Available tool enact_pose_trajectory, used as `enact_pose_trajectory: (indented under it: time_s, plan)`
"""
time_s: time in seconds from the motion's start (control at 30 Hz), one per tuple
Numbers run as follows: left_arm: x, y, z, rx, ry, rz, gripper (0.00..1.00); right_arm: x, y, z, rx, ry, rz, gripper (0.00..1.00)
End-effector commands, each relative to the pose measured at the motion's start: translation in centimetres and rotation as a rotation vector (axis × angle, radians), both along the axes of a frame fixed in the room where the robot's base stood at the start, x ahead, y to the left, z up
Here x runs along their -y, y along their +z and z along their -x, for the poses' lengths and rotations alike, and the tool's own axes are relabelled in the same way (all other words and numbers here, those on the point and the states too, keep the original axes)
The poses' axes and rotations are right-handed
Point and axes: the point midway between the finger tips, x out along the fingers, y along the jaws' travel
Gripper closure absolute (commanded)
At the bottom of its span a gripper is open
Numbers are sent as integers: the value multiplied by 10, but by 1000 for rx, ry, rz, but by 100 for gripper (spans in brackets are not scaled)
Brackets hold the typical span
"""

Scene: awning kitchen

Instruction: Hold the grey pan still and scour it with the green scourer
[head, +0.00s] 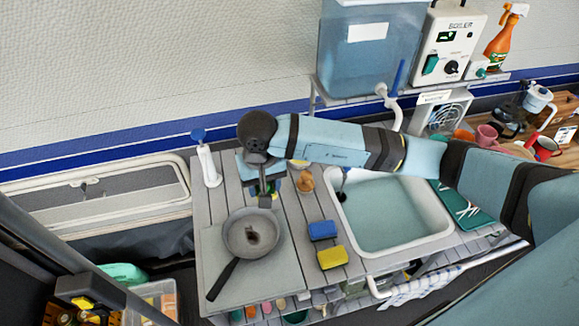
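The grey pan (240,252) sits on the left part of the grey slatted counter, its dark handle pointing to the lower left. A dark brown patch marks its inside. My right gripper (265,198) points down just beyond the pan's far rim, its arm reaching in from the right across the sink. Its fingers are small and dark, so I cannot tell whether they are open or hold anything. No green scourer can be clearly made out; a little green shows beside the gripper, partly hidden. My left gripper is not in view.
A blue sponge (322,230) and a yellow sponge (332,258) lie between pan and sink (435,222). A white bottle with a blue top (207,165) stands at the back left. A green tray (470,212) lies right of the sink. Mugs stand far right.

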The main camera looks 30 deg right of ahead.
Motion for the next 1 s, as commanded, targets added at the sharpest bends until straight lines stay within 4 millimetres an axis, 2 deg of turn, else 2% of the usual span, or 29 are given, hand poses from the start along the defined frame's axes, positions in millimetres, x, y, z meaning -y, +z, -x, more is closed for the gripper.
enact_pose_trajectory:
  time_s: [0.03,0.1,0.3,0.53,0.8,1.0]
  plan:
    - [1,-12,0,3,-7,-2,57,-15,-21,0,-5,-13,-5,71]
    - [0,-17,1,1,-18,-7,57,-29,-33,0,-5,-35,-5,71]
    - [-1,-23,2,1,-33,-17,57,-47,-49,-1,-7,-70,-1,71]
    - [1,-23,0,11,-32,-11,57,-49,-63,0,-9,-73,-2,71]
    - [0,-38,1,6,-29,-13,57,-49,-92,-1,-8,-72,-3,71]
    - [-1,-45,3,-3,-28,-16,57,-49,-98,-1,-7,-71,-2,71]
